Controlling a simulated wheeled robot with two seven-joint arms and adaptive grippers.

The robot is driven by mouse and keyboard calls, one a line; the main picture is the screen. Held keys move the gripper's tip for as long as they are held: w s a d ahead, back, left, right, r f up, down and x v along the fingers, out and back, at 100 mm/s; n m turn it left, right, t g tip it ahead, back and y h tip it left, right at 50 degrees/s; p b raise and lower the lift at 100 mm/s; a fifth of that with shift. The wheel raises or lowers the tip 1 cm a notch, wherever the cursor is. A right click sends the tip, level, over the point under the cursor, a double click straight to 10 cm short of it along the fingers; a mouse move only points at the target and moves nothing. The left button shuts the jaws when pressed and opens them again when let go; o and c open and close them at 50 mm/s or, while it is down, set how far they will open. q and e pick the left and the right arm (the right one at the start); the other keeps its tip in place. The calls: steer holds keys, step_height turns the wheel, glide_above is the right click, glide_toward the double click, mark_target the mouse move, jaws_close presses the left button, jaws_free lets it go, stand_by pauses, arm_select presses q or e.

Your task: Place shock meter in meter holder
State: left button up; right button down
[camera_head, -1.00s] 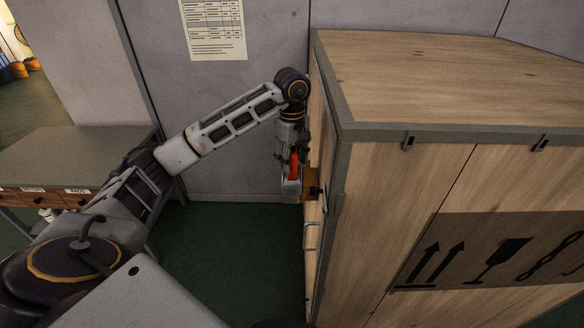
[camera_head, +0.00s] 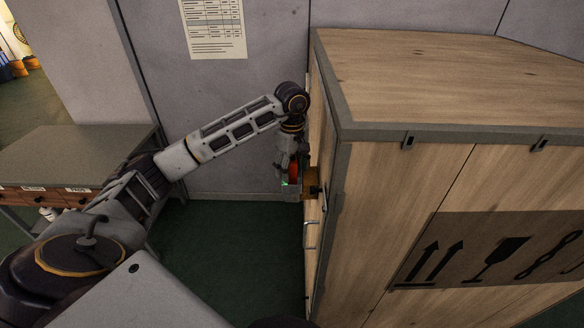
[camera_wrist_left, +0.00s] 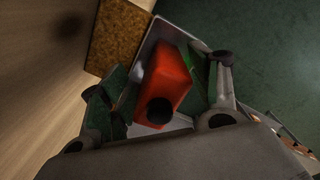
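The shock meter (camera_wrist_left: 168,78) is a red-orange block with a round black end in the left wrist view. It sits inside the grey meter holder (camera_wrist_left: 150,38), a shallow metal tray on the side of the wooden crate. A bit of the meter's red (camera_head: 294,173) shows in the head view. My left gripper (camera_wrist_left: 165,85) points down at the holder with its green-padded fingers on both sides of the meter; they look spread, with a slight gap. The meter's lower end is hidden. My right gripper is in neither view.
The large wooden crate (camera_head: 430,85) fills the right side. A brown block (camera_wrist_left: 118,38) joins the holder to its wall, with metal handles (camera_head: 311,235) below. A table (camera_head: 75,155) stands left. Green floor (camera_head: 235,245) lies free between them.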

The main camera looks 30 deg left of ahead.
mark_target(292, 156)
arm_select(q)
steer(key=shift+o, duration=0.7)
steer(key=shift+r, duration=0.15)
steer(key=shift+r+b, duration=0.4)
steer(key=shift+r, duration=2.1)
steer(key=shift+r+p, duration=0.35)
steer(key=shift+r, duration=3.15)
steer(key=shift+s+f, duration=0.1)
